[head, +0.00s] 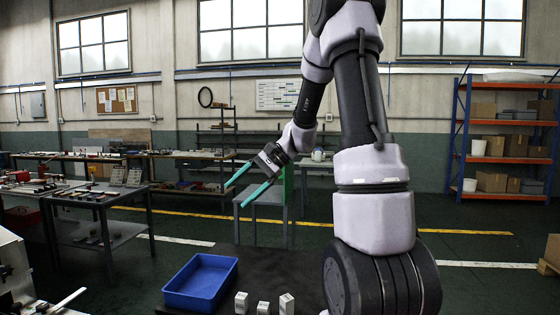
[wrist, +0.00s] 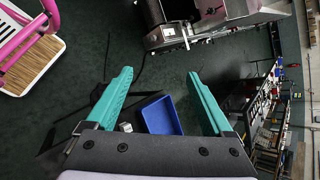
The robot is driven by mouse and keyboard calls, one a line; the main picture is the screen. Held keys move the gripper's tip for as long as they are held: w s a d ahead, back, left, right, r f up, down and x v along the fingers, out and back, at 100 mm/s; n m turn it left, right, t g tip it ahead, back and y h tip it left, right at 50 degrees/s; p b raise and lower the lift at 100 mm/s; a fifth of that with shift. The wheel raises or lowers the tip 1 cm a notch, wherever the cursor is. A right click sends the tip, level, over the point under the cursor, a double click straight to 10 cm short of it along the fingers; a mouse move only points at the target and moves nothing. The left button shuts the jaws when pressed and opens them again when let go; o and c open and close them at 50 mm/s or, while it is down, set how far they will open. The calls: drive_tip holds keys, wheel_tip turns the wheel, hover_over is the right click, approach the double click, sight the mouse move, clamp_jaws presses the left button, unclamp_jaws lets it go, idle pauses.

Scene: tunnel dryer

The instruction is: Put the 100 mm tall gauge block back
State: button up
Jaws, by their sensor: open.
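Three pale blocks stand upright on the dark table at the bottom of the head view: a left one (head: 241,303), a short middle one (head: 263,308) and a right one (head: 287,304). The right block looks tallest, but I cannot read which is the 100 mm gauge block. A blue tray (head: 192,301) lies left of them and also shows in the wrist view (wrist: 160,117). In the wrist view a small pale block (wrist: 125,127) shows beside the tray. My gripper (head: 236,196), with green fingers (wrist: 160,75), is open and empty, raised well above the table.
The dark table (head: 262,262) has bare room behind the blocks. A pale machine (head: 12,265) stands at the left edge. A workbench (head: 85,197) with tools is at left; an orange-and-blue shelf (head: 465,130) with boxes is at right. A pink-framed object (wrist: 25,40) shows in the wrist view.

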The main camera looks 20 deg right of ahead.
drive_tip(key=s+d+r+n+t+h, duration=0.1)
drive_tip(key=s+r+n+t+h, duration=0.2)
drive_tip(key=s, duration=0.7)
drive_tip(key=s+d+r+n+t+h, duration=0.2)
drive_tip(key=s+r+h, duration=0.3)
drive_tip(key=s+r, duration=0.3)
drive_tip(key=shift+s+r+n+t, duration=0.15)
drive_tip(key=shift+s+n+t, duration=0.3)
drive_tip(key=shift+s, duration=0.75)
